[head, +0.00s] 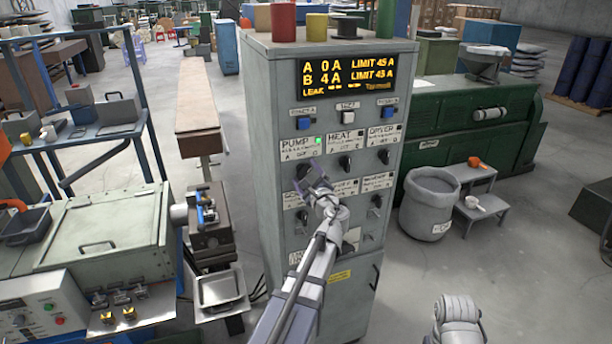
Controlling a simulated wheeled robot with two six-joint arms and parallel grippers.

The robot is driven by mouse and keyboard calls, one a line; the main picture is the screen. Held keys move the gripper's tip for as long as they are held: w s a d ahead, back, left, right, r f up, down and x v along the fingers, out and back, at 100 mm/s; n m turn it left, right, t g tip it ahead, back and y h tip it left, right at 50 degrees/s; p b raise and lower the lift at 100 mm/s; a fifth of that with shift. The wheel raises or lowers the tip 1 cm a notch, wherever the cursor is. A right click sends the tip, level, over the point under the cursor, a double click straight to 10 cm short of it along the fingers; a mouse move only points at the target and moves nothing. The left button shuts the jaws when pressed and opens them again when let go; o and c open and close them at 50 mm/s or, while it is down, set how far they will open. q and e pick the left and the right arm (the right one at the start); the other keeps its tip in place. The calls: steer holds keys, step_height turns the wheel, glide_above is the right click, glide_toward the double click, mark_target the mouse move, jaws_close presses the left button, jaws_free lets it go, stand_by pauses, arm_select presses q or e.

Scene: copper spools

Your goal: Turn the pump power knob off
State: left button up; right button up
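The grey control cabinet (262,120) stands in the middle of the head view. Its panel carries several black knobs under labels. The PUMP label (300,144) is at the upper left of the knob rows, with a lit green lamp (318,140) beside it. The pump knob is mostly hidden behind my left gripper (311,174), which is at the panel just below that label. I cannot tell whether its fingers touch or grip the knob, nor the knob's angle. My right gripper is not in view; only part of my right arm shows at the lower right.
The HEAT knob (345,162) and the DRYER knob (384,156) sit close to the right. Above them are buttons and a lit display (346,72). Coloured spools stand on the cabinet top. A grey bin (430,205) stands right of the cabinet; a metal tray (221,288) is left.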

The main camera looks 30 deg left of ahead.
arm_select(q)
steer(key=c, duration=1.1)
steer(key=n, duration=0.4)
steer(key=shift+n, duration=2.3)
steer(key=o, duration=1.4)
steer(key=shift+c, duration=0.2)
